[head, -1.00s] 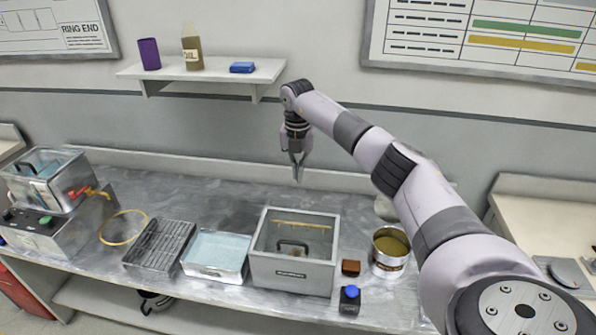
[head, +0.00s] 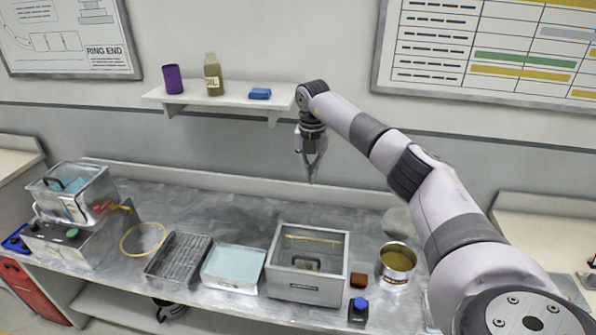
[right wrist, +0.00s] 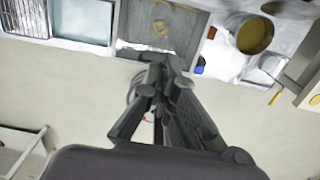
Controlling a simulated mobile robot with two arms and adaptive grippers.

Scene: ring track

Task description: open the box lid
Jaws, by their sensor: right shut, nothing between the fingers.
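The grey box (head: 305,289) stands on the bench near its front edge. Its clear lid (head: 330,248) has a black handle (head: 300,262) and looks shut. A tan strip shows through the lid. My right gripper (head: 313,180) is shut and empty, pointing down; in the head view it appears above and behind the box, apart from it. In the right wrist view the closed fingers (right wrist: 168,62) show with the box (right wrist: 190,38) at the top of the picture. My left gripper is out of view.
Right of the box are a brown block (head: 358,280), a blue-capped bottle (head: 358,311) and an open tin (head: 396,264). Left are a blue-topped tray (head: 233,267), a slotted rack (head: 178,258) and a yellow ring (head: 143,239). A wall shelf (head: 230,100) hangs behind. The bench behind the trays is clear.

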